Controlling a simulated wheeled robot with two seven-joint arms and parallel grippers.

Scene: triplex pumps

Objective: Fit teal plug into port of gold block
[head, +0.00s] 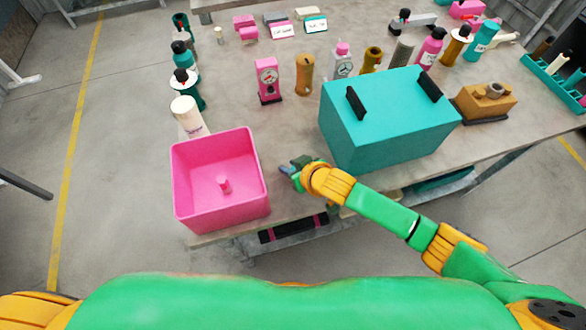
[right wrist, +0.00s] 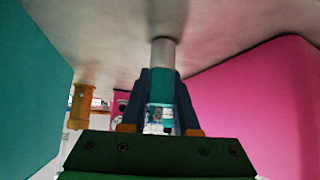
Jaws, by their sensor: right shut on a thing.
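The gold block (head: 485,102) stands on a dark base at the right of the table, beyond the teal box. A grey round part (head: 495,90) sits on its top; I cannot tell if this is the port. My right gripper (head: 293,168) is low over the front of the table, between the pink bin and the teal box, well to the left of the gold block. In the right wrist view, its fingers (right wrist: 164,100) are shut on a teal plug (right wrist: 162,88) with a grey end (right wrist: 163,53) towards the table; contact with the table is unclear. My left gripper is out of view.
An open pink bin (head: 183,190) with a small pink piece (head: 224,184) inside stands left of the gripper. A large teal box (head: 390,125) with black handles stands between the gripper and the gold block. Several bottles and a gold cylinder (head: 304,75) stand behind.

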